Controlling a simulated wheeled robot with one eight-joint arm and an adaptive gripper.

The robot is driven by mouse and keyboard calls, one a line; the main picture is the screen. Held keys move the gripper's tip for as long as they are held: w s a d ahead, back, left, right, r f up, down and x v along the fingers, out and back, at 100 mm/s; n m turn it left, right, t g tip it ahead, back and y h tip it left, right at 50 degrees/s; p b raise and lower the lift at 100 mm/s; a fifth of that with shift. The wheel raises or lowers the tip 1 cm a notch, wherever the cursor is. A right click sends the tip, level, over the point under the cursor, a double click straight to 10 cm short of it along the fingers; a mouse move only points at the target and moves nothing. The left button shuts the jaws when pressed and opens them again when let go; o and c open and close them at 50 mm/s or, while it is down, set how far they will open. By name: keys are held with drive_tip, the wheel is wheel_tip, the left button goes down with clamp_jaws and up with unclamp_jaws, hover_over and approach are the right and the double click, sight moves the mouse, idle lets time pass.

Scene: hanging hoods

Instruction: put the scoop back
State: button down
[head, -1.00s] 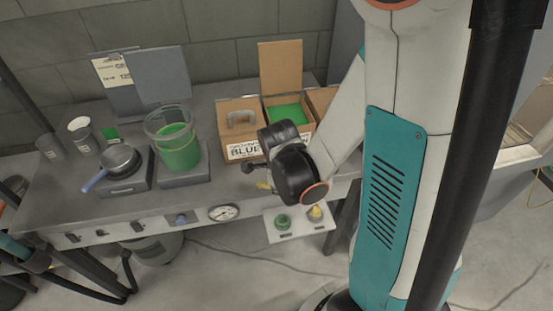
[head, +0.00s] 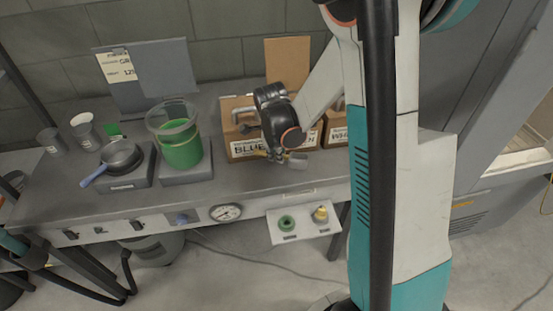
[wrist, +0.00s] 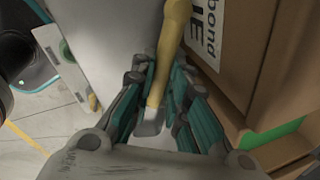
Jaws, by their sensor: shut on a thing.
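My gripper (head: 278,155) is low in front of the cardboard box labelled BLUE (head: 229,129) on the bench. In the wrist view, my gripper (wrist: 165,85) is shut on the yellow handle of the scoop (wrist: 176,28). A grey cap at the handle's end shows between the teal fingers. In the head view, a small grey part that looks like the scoop (head: 297,162) shows just right of the fingers, near the bench's front edge. The rest of the scoop is hidden. The box wall (wrist: 240,60) is close to the right of the fingers in the wrist view.
On the bench (head: 225,192) stand a beaker of green stuff (head: 182,150), a small pan (head: 120,156) and several cups to the left. Another cardboard box (head: 336,132) is right of the arm. A low white shelf (head: 303,230) with two small items juts out below the front edge.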

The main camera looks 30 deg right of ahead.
drive_tip(key=shift+f, duration=0.75)
drive_tip(key=shift+f, duration=0.1)
drive_tip(key=c, duration=1.8)
unclamp_jaws()
drive_tip(key=shift+c, duration=0.2)
